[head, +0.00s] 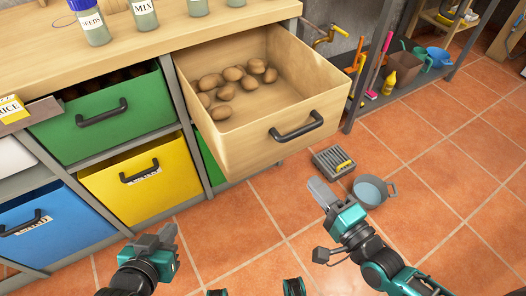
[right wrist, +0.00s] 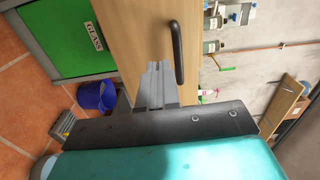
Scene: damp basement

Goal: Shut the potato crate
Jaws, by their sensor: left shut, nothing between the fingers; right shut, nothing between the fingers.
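The potato crate (head: 245,142) is a light wooden drawer, pulled well out from under the worktop. Several potatoes (head: 225,88) lie in its back left part. Its dark bar handle (head: 297,128) is on the front panel; the handle also shows in the right wrist view (right wrist: 177,52). My right gripper (head: 314,183) is shut and empty, in front of and below the handle in the head view. In the right wrist view its fingers (right wrist: 155,72) point at the wooden front, beside the handle; contact is not clear. My left gripper (head: 172,232) is shut and empty, low in front of the yellow drawer.
A green drawer (head: 105,118), yellow drawer (head: 142,183) and blue drawer (head: 42,222) stand left of the crate. A grey pot (head: 372,191) and a slotted box (head: 333,161) sit on the tiled floor at right. Jars (head: 143,14) stand on the worktop (head: 40,52).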

